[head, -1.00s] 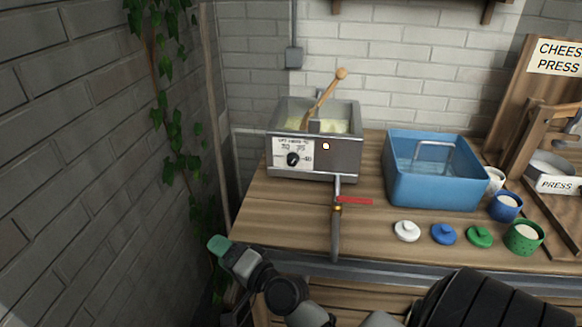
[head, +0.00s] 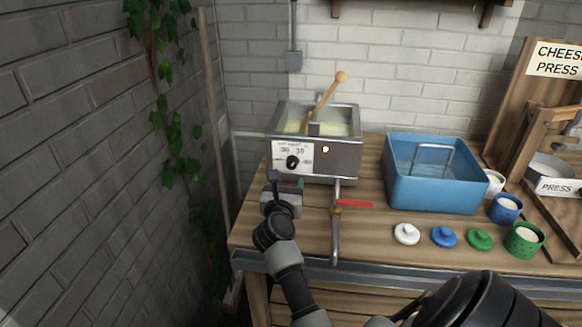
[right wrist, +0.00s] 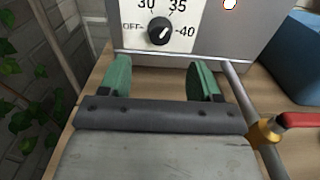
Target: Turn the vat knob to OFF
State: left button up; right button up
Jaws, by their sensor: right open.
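The steel vat (head: 335,155) stands at the back left of the wooden bench, with a wooden-handled stirrer in pale contents. Its white dial plate carries a black knob (head: 293,162). In the right wrist view the knob (right wrist: 160,30) has a pale pointer line aimed up and right, between 35 and 40; OFF is at the left. My right gripper (head: 286,182) is just in front of and below the dial. In the right wrist view its green fingers (right wrist: 160,78) are spread wide with nothing between them, and the knob lies beyond, apart from them. My left gripper is not in view.
A drain pipe with a red-handled valve (head: 354,204) sticks out below the vat, right of my right gripper. A blue tub (head: 434,178) stands to the right. A brick wall with ivy (head: 165,120) is at the left.

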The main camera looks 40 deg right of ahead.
aim_at(291, 167)
jog(key=x, duration=0.8)
jog(key=shift+d, duration=0.1)
